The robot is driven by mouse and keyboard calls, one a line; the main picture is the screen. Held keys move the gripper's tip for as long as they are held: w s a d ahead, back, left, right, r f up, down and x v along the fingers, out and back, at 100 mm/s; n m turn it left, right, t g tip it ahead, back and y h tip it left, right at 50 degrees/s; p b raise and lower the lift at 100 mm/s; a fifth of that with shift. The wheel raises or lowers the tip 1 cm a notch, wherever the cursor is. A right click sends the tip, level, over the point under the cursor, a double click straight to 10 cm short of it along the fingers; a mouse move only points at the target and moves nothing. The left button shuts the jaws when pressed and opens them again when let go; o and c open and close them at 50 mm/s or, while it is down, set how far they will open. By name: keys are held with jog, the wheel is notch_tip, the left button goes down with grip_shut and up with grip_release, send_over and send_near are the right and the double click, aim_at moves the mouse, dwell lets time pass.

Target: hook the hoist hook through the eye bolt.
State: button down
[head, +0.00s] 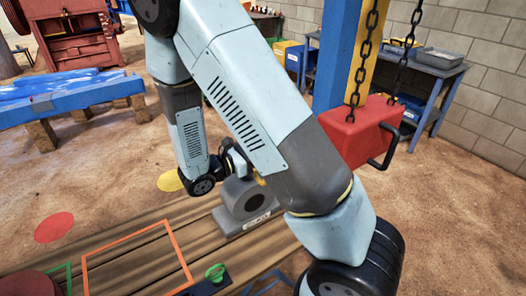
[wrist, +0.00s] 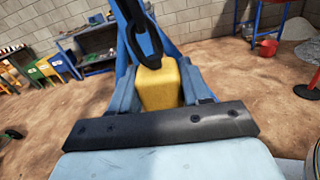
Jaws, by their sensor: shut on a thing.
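My gripper (wrist: 160,88) is shut on a yellow block (wrist: 160,84), which sits between its two blue fingers in the wrist view. A dark hook-like loop (wrist: 134,38) rises from the top of this block; it appears to be the hoist hook. In the head view my arm hides most of the gripper, and only a bit of yellow (head: 259,180) shows beside it. A small green ring-shaped piece (head: 215,272) stands on a dark plate at the front; I cannot tell whether it is the eye bolt. Nothing is seen passing through it.
A grey block with a round hole (head: 248,203) stands on the planks. A red box (head: 360,128) hangs on chains at the right, near a blue and yellow post (head: 338,55). A blue workbench (head: 425,80) stands behind. Sandy floor is open between.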

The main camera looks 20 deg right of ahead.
jog(key=shift+w+a+f, duration=0.15)
jog(key=shift+w+a, duration=0.05)
jog(key=shift+w, duration=0.35)
jog(key=shift+w+a+f, duration=0.1)
jog(key=shift+w+a, duration=0.05)
jog(key=shift+w, duration=0.4)
jog(key=shift+w+a+f, duration=0.15)
jog(key=shift+w+a, duration=0.05)
jog(key=shift+w, duration=0.45)
jog(key=w, duration=0.1)
jog(key=w+a, duration=0.1)
jog(key=w, duration=0.1)
jog(key=shift+w+r, duration=0.15)
jog(key=shift+r, duration=0.05)
jog(key=shift+w+r, duration=0.1)
dwell(0.4)
